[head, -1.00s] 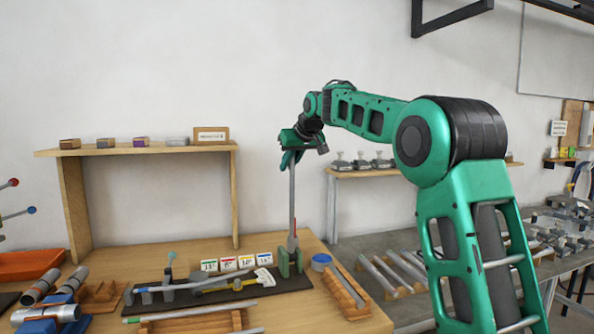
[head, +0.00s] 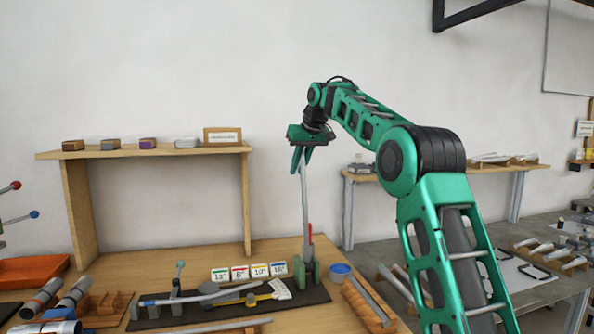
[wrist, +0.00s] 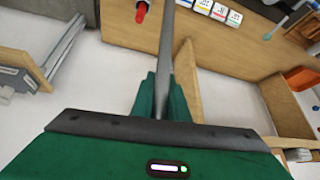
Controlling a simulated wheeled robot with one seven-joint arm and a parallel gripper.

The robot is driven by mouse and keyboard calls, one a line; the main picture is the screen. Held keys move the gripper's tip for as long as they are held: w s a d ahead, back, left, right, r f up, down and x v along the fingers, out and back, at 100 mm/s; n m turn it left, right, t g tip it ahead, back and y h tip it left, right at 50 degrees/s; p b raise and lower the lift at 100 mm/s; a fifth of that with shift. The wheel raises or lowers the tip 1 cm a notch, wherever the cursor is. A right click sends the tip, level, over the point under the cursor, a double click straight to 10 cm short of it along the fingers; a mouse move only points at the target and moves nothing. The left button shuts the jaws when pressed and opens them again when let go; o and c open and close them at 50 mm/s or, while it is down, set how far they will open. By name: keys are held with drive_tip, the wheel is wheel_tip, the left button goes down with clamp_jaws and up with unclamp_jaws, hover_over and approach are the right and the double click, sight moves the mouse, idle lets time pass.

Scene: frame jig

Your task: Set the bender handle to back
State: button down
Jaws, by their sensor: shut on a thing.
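The bender handle (head: 305,205) is a long grey bar standing nearly upright from the green bender base (head: 306,270) at the right end of a dark board (head: 230,308). My gripper (head: 301,160) is shut on the top end of the handle. In the wrist view, the handle (wrist: 166,50) runs away from between the green fingers (wrist: 161,98). A small red-tipped lever (head: 310,234) stands next to the handle's foot, and its red tip (wrist: 142,12) shows in the wrist view. The handle's very top is hidden by the fingers.
A wooden shelf (head: 150,152) with small blocks stands behind on the left. Several numbered cards (head: 240,273) stand behind the dark board. A blue round container (head: 340,268) and a wooden rack (head: 368,305) are right of the bender. An orange tray (head: 35,270) is far left.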

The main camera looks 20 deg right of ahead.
drive_tip(key=shift+w+a, duration=0.15)
drive_tip(key=shift+a, duration=0.15)
drive_tip(key=c, duration=1.7)
unclamp_jaws()
drive_tip(key=shift+c, duration=0.2)
drive_tip(key=shift+d+f, duration=0.15)
drive_tip(key=shift+d, duration=0.05)
drive_tip(key=a+v, duration=0.1)
drive_tip(key=v, duration=1)
drive_tip(key=shift+d, duration=0.35)
